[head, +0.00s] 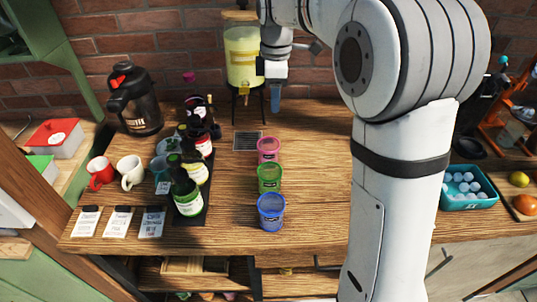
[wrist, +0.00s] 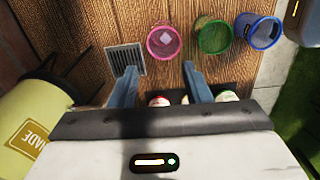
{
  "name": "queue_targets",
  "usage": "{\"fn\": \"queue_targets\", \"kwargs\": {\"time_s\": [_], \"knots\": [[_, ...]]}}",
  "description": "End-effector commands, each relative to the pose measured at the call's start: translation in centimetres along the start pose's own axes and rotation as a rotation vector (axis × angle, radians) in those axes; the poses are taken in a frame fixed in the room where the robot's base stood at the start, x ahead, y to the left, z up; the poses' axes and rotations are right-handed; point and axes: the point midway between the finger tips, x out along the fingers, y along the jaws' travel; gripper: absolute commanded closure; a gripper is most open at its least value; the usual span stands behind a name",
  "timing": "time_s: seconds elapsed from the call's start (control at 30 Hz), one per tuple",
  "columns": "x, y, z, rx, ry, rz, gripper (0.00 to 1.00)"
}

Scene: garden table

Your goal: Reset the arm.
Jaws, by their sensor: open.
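My gripper (head: 275,100) hangs with its blue fingers pointing down, just right of the drink dispenser (head: 243,58) and above the back of the wooden table (head: 320,150). In the wrist view my gripper (wrist: 159,70) has its two fingers well apart with nothing held between them. My white arm fills the right middle of the head view and hides part of the table. The pink cup (head: 268,150), green cup (head: 269,178) and blue cup (head: 271,211) stand in a row in front of the gripper, apart from it.
A metal drip grate (head: 248,141) lies below the dispenser. Several bottles (head: 187,190) stand on a dark tray left of the cups. A black jug (head: 134,98), a red mug (head: 100,172) and a white mug (head: 131,171) are further left. A teal bin of balls (head: 455,201) is right.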

Motion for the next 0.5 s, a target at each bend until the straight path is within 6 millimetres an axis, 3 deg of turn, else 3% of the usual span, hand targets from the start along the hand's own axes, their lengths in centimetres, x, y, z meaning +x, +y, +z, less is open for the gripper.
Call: {"fn": "queue_targets", "kwargs": {"time_s": [0.5], "knots": [[-0.5, -0.53, 0.5, 0.033, 0.002, 0.007, 0.56]]}}
